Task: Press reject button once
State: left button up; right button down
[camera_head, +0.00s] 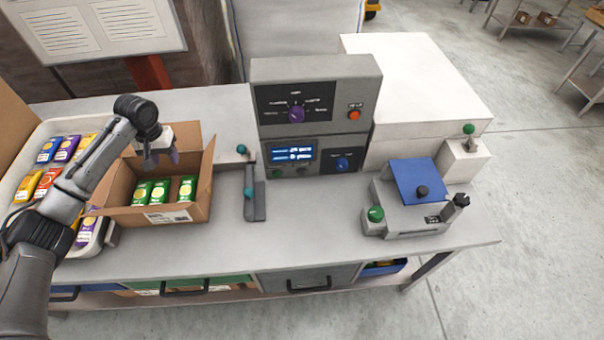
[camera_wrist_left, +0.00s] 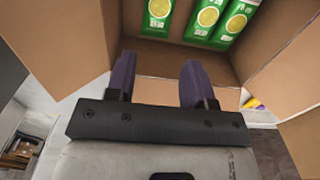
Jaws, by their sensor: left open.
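An orange-red push button (camera_head: 354,114) sits at the right of the upper dark panel on the grey control box (camera_head: 318,72). A small label above it is too small to read for certain. My left gripper (camera_head: 162,158) is over the open cardboard box (camera_head: 158,215), left of the control box and well apart from the button. Its two purple fingers also show in the left wrist view (camera_wrist_left: 158,80), spread apart with nothing between them. Green packets (camera_head: 160,191) stand in the cardboard box below. My right gripper is not in view.
The control box also carries a purple knob (camera_head: 296,115), a lit blue display (camera_head: 292,153) and a blue knob (camera_head: 342,164). A blue-topped device (camera_head: 415,180) is at right. A tray of packets is at left.

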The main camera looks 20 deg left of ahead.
pick_arm(q)
grip_shut()
dwell(1.1)
